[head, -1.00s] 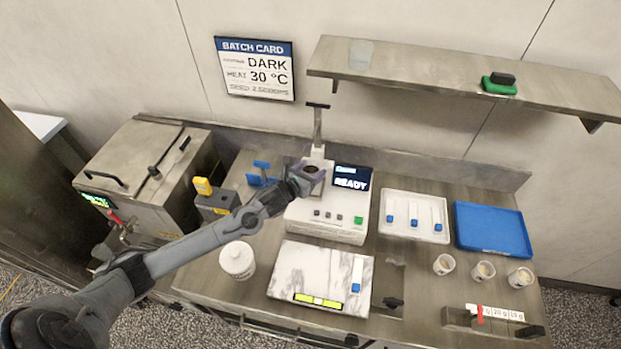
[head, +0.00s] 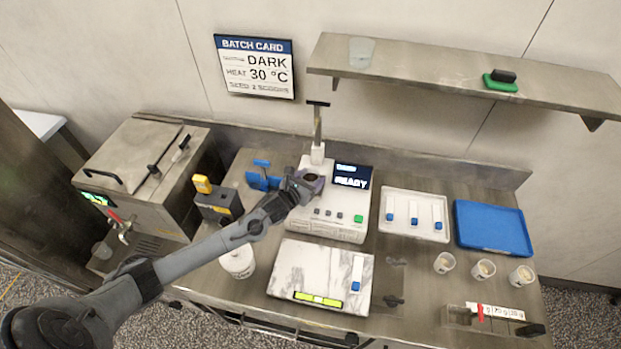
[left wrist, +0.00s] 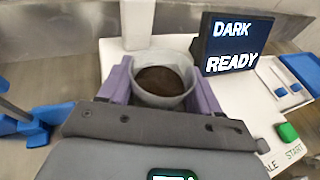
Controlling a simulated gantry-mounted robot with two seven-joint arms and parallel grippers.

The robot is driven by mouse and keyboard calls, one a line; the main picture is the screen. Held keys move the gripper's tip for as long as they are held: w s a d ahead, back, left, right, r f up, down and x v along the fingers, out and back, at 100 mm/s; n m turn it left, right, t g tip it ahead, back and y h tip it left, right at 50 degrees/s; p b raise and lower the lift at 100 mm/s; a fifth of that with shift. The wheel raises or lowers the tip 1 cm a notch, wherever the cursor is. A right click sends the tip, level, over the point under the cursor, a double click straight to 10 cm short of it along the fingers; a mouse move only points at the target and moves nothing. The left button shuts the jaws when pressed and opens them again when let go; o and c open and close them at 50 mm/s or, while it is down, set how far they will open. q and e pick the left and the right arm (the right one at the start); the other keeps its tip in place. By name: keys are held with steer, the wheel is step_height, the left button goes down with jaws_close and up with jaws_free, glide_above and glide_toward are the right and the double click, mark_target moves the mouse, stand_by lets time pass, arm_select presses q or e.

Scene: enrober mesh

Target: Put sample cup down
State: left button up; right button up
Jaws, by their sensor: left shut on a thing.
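My left gripper (head: 312,180) is shut on the sample cup (left wrist: 163,82), a pale cup with dark brown contents. In the left wrist view the purple fingers (left wrist: 160,92) grip the cup from both sides, and it looks upright. The cup is at the white machine (head: 328,226), in front of its post and left of its screen (head: 351,177), which reads DARK READY in the left wrist view. I cannot tell whether the cup's base touches the machine; the gripper body hides it. My right gripper does not show.
A blue stand (head: 263,177) and a grey holder with a yellow tool (head: 218,204) are left of the machine. A white jar (head: 238,261) and marble slab (head: 318,275) are in front. To the right are a white tray (head: 414,234), blue tray (head: 492,247) and small cups (head: 484,270).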

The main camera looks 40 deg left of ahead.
arm_select(q)
steer(key=shift+f, duration=0.2)
steer(key=o, duration=1.2)
steer(key=shift+a, duration=0.1)
steer(key=shift+f, duration=0.1)
